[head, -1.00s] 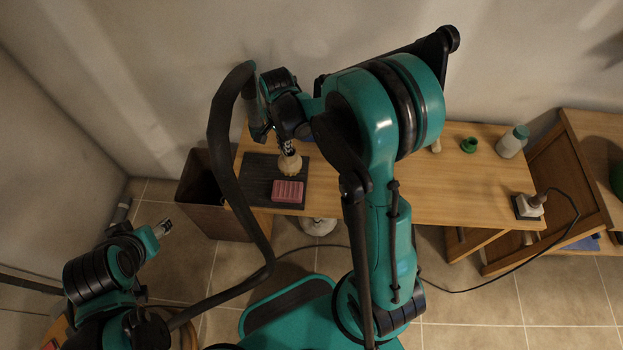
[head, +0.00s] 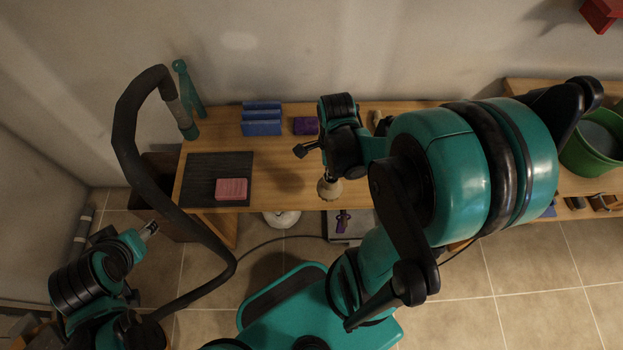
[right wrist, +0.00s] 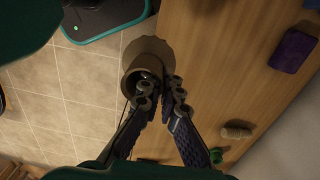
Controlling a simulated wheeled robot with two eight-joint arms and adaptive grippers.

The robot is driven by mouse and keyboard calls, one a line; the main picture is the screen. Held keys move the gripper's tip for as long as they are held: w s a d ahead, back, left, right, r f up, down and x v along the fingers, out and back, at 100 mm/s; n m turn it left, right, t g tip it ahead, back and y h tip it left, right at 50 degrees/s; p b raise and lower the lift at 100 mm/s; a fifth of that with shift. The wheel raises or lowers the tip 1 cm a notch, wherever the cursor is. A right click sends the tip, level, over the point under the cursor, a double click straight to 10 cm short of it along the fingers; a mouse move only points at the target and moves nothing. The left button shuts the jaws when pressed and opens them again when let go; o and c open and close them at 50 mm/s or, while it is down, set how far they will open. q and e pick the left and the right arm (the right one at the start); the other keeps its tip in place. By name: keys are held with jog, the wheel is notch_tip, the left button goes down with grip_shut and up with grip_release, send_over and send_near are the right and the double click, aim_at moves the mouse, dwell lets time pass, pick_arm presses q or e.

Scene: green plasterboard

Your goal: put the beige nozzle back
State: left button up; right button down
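The beige nozzle (head: 329,188), a flared round piece, is in my right gripper (head: 328,172). It hangs over the front edge of the wooden table (head: 285,190), right of the dark mat. In the right wrist view the nozzle (right wrist: 146,56) shows its wide end beyond the fingertips (right wrist: 161,92), which close around its narrow part. The exact contact is partly hidden. My left gripper (head: 149,230) is left of the table, away from the nozzle; its finger gap is too small to judge.
A pink block (head: 231,189) lies on the dark mat (head: 198,172). Blue racks (head: 262,119) and a purple block (head: 306,125) stand behind. A thick dark hose (head: 126,135) arches at left.

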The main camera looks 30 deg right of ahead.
jog(key=shift+w+a+f+b, duration=0.45)
jog(key=shift+w+f+b, duration=0.65)
jog(key=shift+w+f, duration=0.75)
jog(key=shift+w+a+f+b, duration=0.5)
jog(key=shift+w+f+b, duration=0.55)
jog(key=shift+w+f, duration=0.8)
jog(key=shift+w+a+f+b, duration=0.45)
jog(key=shift+w+f+b, duration=0.65)
jog(key=shift+w+f, duration=0.75)
jog(key=shift+r, duration=0.1)
jog(key=c, duration=2)
grip_release()
jog(key=shift+o, duration=1.4)
